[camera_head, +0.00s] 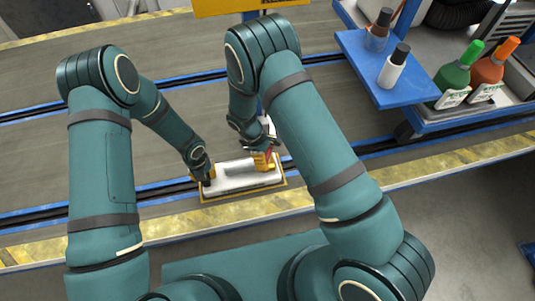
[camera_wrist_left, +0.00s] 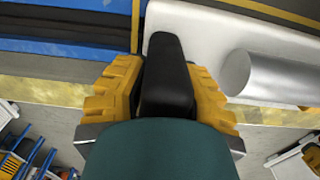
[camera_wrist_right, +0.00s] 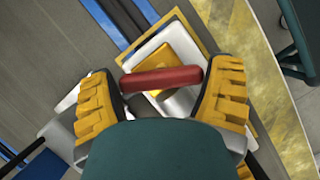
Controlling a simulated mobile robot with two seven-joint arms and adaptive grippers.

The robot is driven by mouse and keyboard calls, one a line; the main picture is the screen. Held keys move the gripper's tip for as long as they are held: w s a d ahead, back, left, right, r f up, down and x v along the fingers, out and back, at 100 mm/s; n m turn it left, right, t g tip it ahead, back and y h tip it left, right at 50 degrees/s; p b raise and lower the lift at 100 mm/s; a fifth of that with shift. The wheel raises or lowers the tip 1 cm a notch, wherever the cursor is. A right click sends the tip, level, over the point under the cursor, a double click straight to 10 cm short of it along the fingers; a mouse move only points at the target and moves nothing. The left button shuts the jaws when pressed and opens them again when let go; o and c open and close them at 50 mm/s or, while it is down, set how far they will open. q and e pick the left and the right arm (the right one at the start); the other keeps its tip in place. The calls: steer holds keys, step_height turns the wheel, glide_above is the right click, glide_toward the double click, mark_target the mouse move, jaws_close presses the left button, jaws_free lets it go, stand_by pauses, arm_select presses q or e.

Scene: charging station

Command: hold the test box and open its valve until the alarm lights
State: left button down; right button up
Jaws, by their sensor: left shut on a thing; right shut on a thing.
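The test box, a pale box with a silver cylinder on it (camera_head: 237,179), lies on a yellow-edged base near the front blue rail in the head view. It also shows in the left wrist view (camera_wrist_left: 205,35). My left gripper (camera_head: 207,176) is at its left end, shut on a black grip (camera_wrist_left: 166,75) there. My right gripper (camera_head: 267,158) is at its right end, shut on the red valve handle (camera_wrist_right: 161,79), which spans between the fingers in the right wrist view. I cannot make out a lit alarm; my arms hide part of the box.
A blue cart shelf (camera_head: 365,70) at the upper right holds small bottles. A green bottle (camera_head: 455,75) and an orange bottle (camera_head: 490,68) stand beside it. A yellow-marked floor strip (camera_head: 420,168) runs in front. The grey floor left of the arms is clear.

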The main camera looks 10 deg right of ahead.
steer(key=m+g+y, duration=0.1)
steer(key=m, duration=0.5)
steer(key=shift+g+y, duration=0.4)
steer(key=m+y, duration=0.1)
steer(key=m, duration=0.2)
steer(key=m+y, duration=0.1)
steer(key=m, duration=0.1)
steer(key=shift+m, duration=0.4)
steer(key=o, duration=1)
steer(key=shift+c, duration=0.2)
steer(key=shift+r, duration=0.1)
steer(key=v, duration=1.1)
steer(key=shift+w+r, duration=0.3)
steer(key=shift+w, duration=0.05)
